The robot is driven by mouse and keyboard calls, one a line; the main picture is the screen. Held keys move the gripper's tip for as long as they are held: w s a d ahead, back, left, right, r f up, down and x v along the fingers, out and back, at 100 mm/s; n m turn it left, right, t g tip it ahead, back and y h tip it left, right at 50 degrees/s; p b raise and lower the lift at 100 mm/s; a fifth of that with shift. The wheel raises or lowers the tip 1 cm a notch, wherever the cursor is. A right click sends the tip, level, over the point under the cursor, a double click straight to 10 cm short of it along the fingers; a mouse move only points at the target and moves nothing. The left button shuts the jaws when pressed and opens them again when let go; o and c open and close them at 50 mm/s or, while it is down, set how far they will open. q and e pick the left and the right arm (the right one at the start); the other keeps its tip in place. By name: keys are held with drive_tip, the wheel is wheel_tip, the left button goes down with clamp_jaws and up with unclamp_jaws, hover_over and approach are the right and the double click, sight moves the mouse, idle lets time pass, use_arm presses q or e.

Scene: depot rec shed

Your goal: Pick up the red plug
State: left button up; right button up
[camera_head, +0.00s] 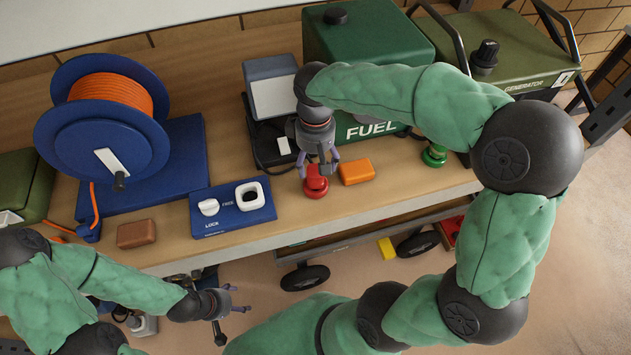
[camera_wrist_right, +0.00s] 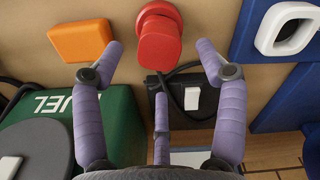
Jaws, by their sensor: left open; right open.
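The red plug (camera_head: 316,186) stands on the wooden bench near its front edge, left of an orange block. It also shows in the right wrist view (camera_wrist_right: 160,45), upper middle, just beyond the fingertips. My right gripper (camera_head: 321,168) is open and points down right above the plug, its fingers close around the plug's top. In the right wrist view my right gripper (camera_wrist_right: 165,52) has its fingers spread on both sides of the plug, apart from it. My left gripper (camera_head: 238,300) is open and empty, low in front of the bench.
An orange block (camera_head: 356,172) lies close right of the plug; a green plug (camera_head: 434,155) stands further right. A blue panel (camera_head: 233,208) with a white knob and a square socket lies left.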

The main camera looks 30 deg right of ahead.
sight(315, 170)
wheel_tip(315, 170, down, 5)
drive_tip(key=shift+d+r+b, duration=0.1)
drive_tip(key=shift+b, duration=0.65)
drive_tip(key=c, duration=1.2)
